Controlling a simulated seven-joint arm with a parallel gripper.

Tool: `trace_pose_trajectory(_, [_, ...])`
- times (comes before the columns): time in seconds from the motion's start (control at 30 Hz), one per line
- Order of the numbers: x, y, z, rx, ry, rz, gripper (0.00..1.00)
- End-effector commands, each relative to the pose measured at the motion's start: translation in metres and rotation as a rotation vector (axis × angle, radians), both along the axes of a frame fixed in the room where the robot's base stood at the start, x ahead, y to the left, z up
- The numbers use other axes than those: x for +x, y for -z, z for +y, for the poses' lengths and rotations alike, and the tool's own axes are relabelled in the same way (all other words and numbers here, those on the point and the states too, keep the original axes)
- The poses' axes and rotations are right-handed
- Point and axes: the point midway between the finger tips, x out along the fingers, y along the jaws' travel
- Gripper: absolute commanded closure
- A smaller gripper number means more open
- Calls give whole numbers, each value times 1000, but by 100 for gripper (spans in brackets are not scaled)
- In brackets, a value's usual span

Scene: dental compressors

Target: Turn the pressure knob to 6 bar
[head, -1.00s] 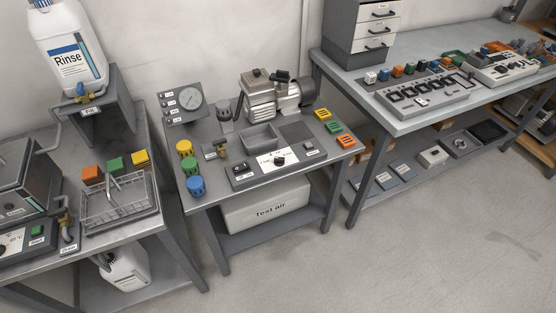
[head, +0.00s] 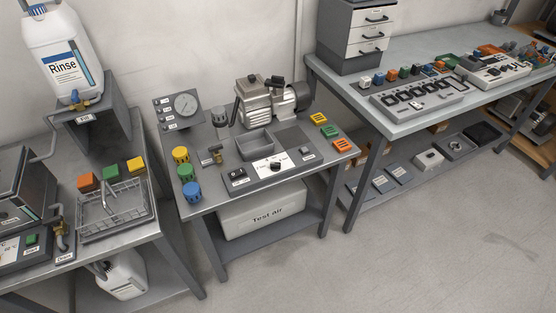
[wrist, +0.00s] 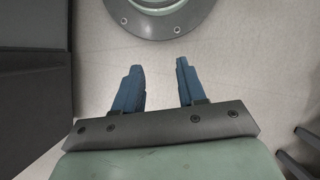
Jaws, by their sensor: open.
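The pressure knob (head: 273,164) is a small black knob on a white dial plate at the front of the middle bench. The scale marks are too small to read. A round pressure gauge (head: 186,104) sits on a grey panel at the back left of that bench; its reading is not legible. My gripper (wrist: 158,70) shows only in the wrist view, with two blue fingers apart and nothing between them. It is away from the knob, which is not in the wrist view.
The compressor (head: 267,101) stands behind the knob. Yellow, green and blue cylinders (head: 186,171) stand at the bench's left, orange and green blocks (head: 330,132) at its right. A wire basket (head: 112,208) is on the left bench. The floor in front (head: 400,255) is clear.

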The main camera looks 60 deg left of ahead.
Motion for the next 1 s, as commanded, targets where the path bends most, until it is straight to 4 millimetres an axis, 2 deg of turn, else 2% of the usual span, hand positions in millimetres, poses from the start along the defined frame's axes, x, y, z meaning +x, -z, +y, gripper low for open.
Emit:
trace_pose_trajectory(0.03, [12,-6,15,8,-35,-25,60])
trace_pose_trajectory(0.2, [44,-26,66,41,-139,-99,60])
trace_pose_trajectory(0.37, [71,-49,124,82,-237,-172,60])
trace_pose_trajectory(0.5, [89,-72,178,125,-314,-231,60])
trace_pose_trajectory(0.73, [104,-119,275,212,-428,-318,60])
trace_pose_trajectory(1.0, [98,-186,391,331,-546,-391,60])
